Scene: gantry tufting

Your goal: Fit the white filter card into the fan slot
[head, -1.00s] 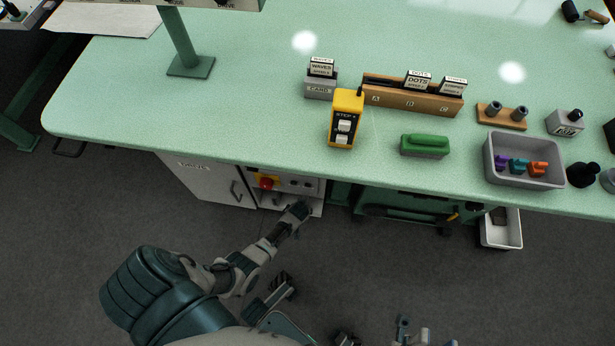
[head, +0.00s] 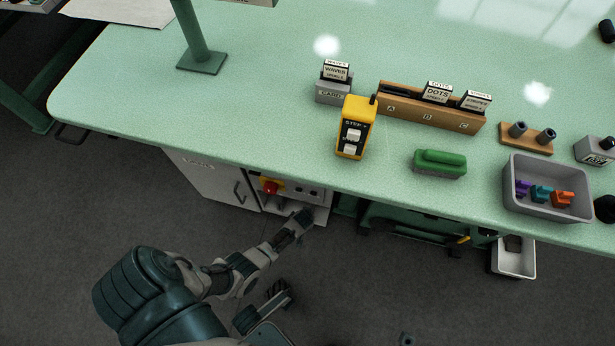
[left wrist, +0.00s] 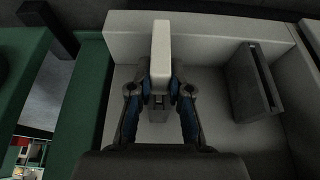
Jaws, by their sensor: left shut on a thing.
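My left gripper (head: 302,217) reaches under the front edge of the bench, at the white cabinet. In the left wrist view its two fingers (left wrist: 160,85) are shut on the white filter card (left wrist: 160,48), which shows nearly edge-on as a narrow upright strip. A dark grey block with a long slit in it, which looks like the fan slot (left wrist: 258,82), is to the right of the card and apart from it. The card is hidden in the head view.
The white cabinet (head: 215,182) has a red knob (head: 270,188) above my gripper. The green bench top (head: 250,110) overhangs it. A yellow step box (head: 355,128) and a grey tray (head: 547,207) stand on the bench. Pale walls (left wrist: 200,45) surround the slotted block.

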